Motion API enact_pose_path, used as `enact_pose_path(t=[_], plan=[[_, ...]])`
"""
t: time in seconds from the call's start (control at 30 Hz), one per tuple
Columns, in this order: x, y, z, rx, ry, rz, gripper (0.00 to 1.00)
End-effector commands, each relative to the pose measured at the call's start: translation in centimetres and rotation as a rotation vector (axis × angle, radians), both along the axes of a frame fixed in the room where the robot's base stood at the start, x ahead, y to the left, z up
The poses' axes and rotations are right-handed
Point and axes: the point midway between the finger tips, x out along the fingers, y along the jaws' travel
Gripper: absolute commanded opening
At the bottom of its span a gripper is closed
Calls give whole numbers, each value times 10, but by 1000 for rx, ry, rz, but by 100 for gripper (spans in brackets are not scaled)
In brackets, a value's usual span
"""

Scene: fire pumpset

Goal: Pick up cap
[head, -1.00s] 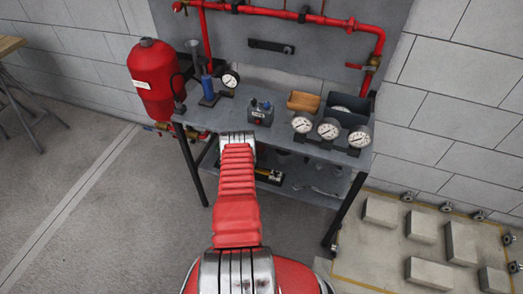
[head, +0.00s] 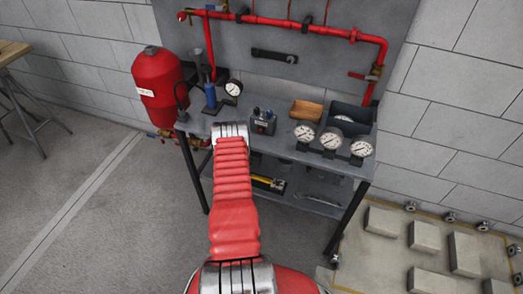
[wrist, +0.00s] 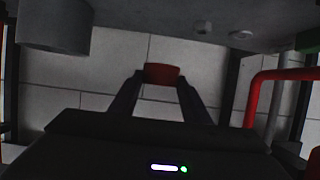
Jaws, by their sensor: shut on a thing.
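In the wrist view, a small red-orange piece, which I take to be the cap (wrist: 161,72), sits between the tips of my gripper (wrist: 161,80). The two dark fingers are closed on its sides, and the fingers hide part of it. A pale block wall shows behind it, with no support seen directly under it. In the head view, my red ribbed arm reaches to the front edge of the grey workbench (head: 190,124); the gripper and the cap are hidden there by the arm.
On the bench stand a blue hand pump (head: 209,93), a small grey box (head: 263,122), an orange-brown tray (head: 305,109), a dark bin (head: 348,112) and several gauges (head: 332,138). A red tank (head: 158,90) stands at left. Red pipe (wrist: 258,95) shows right in the wrist view.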

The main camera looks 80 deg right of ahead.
Motion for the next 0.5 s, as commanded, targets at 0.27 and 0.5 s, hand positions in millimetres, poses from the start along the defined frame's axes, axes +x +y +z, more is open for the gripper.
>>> enact_pose_path(t=[0.27, 0.5], plan=[[57, -4, 0, -1, -3, 5, 18], [111, -9, 0, -1, -3, 3, 18]])
